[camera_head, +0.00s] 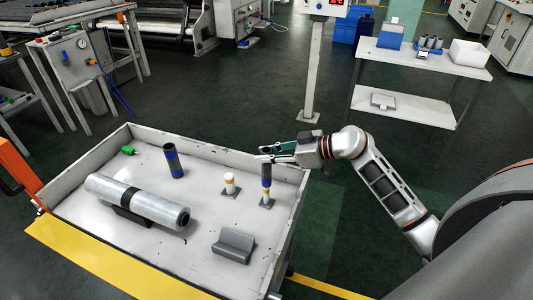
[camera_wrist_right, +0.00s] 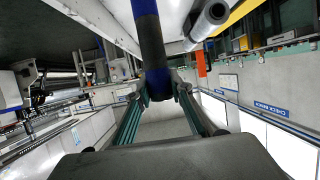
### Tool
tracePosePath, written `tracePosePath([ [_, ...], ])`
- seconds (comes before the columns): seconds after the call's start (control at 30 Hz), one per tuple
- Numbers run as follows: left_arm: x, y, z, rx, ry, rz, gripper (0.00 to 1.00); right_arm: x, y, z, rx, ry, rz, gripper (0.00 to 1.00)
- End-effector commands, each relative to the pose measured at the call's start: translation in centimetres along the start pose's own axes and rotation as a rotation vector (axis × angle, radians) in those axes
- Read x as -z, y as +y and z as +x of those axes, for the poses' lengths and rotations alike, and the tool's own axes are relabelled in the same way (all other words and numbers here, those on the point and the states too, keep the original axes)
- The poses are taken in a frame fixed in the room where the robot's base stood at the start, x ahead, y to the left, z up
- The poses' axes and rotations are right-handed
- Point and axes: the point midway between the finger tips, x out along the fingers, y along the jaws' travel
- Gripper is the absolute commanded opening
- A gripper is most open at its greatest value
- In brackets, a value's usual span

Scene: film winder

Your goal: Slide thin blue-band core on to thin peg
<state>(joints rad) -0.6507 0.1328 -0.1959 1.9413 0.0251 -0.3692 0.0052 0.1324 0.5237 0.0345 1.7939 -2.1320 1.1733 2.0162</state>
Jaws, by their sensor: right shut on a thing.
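My right gripper (camera_head: 268,154) is shut on a thin dark core with a blue band (camera_head: 266,174), held upright near its upper end. In the right wrist view the core (camera_wrist_right: 152,50) sits between the two fingertips (camera_wrist_right: 160,88). The thin peg (camera_head: 267,196), with a yellowish band on a small square base, stands directly below the core in the head view. The core's lower end meets the peg's upper part in the picture; I cannot tell whether it is around the peg or just above it. My left gripper is not in view.
A second peg (camera_head: 230,184) stands left of the thin peg. A film roll (camera_head: 137,203) lies on a dark cradle; an empty grey cradle (camera_head: 233,246) sits nearer the front.

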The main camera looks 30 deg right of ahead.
Motion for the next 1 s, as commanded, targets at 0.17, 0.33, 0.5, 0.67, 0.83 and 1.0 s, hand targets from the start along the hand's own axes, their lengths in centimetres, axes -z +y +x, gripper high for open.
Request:
tracePosePath([
  [0.17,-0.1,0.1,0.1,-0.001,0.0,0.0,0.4,-0.5,0.0,0.2,0.0,0.001,0.0,0.0],
  [0.33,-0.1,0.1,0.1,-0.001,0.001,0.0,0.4,-1.0,0.0,0.5,0.0,0.001,0.0,0.0],
  [0.5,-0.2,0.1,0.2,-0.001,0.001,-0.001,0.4,-1.6,0.0,0.7,0.0,0.0,0.001,0.0],
  [0.67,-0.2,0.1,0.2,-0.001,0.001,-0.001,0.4,-2.1,0.0,0.8,0.0,-0.001,0.001,0.0],
  [0.83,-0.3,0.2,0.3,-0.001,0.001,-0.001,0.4,-2.5,0.0,1.1,0.0,0.0,0.0,0.0],
  [1.0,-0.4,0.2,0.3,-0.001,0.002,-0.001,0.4,-3.0,0.0,1.3,0.0,0.0,0.001,0.0],
])
